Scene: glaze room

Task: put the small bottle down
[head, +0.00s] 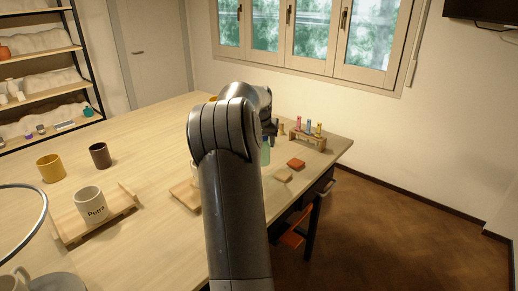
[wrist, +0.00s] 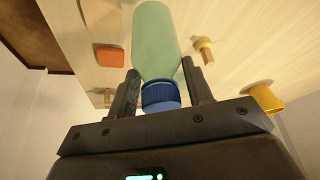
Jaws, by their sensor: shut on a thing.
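The small bottle, pale green with a blue cap (wrist: 160,97), lies between the two fingers of my gripper (wrist: 161,92) in the wrist view. The gripper is shut on it near the cap. The body of the bottle reaches to the top edge of that view, over the wooden table (wrist: 235,30). In the head view a part of the bottle (head: 265,152) shows just right of my arm, above the right part of the table (head: 135,125). My arm hides most of my gripper there. I cannot tell whether the bottle's base touches the table.
An orange-red block (head: 296,164) and a tan block (head: 282,177) lie right of the bottle. A wooden rack (head: 308,140) with several coloured items stands behind them. A white mug (head: 91,204) stands on a wooden board at left, with a yellow cup (head: 50,168) and a dark cup (head: 99,155) behind.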

